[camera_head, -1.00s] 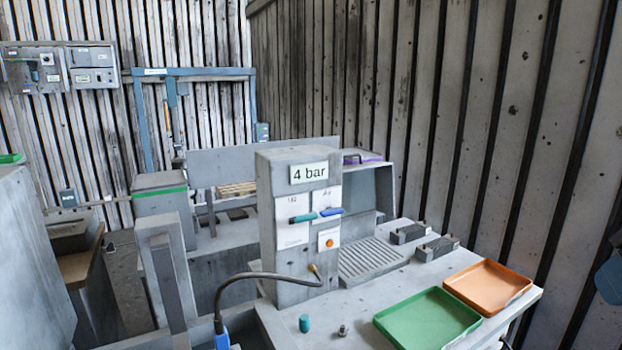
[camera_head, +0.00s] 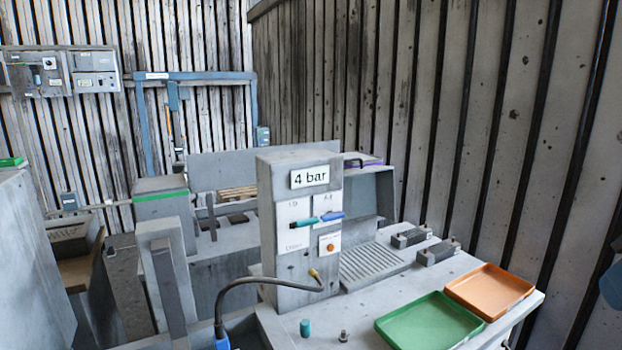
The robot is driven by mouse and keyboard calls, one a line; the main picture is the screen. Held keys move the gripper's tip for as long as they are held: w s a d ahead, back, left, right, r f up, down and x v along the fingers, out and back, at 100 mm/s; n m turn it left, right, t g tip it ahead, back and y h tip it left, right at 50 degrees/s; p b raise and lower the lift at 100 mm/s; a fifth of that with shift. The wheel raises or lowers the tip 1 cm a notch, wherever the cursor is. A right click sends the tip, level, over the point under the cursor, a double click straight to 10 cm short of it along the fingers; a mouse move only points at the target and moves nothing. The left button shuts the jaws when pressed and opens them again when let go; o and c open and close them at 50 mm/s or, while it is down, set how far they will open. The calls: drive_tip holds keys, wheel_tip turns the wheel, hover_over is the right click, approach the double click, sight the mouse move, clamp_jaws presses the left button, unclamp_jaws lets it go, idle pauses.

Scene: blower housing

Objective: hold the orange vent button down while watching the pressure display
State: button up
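The orange vent button (camera_head: 331,246) is a small round knob on a white plate low on the front of the grey upright housing (camera_head: 288,262). Nothing is seen touching it, and I cannot tell how far in it sits. The pressure display (camera_head: 310,177) is the white label-like panel near the housing's top and reads "4 bar". A teal lever (camera_head: 304,222) and a blue lever (camera_head: 331,216) lie almost level between display and button. My gripper is not in view.
A dark hose (camera_head: 250,281) arches from a blue fitting (camera_head: 222,342) to a brass fitting (camera_head: 315,274) below the button. A teal cylinder (camera_head: 305,328) and a small metal part (camera_head: 343,336) stand in front. Green (camera_head: 430,341) and orange (camera_head: 490,309) trays lie at right.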

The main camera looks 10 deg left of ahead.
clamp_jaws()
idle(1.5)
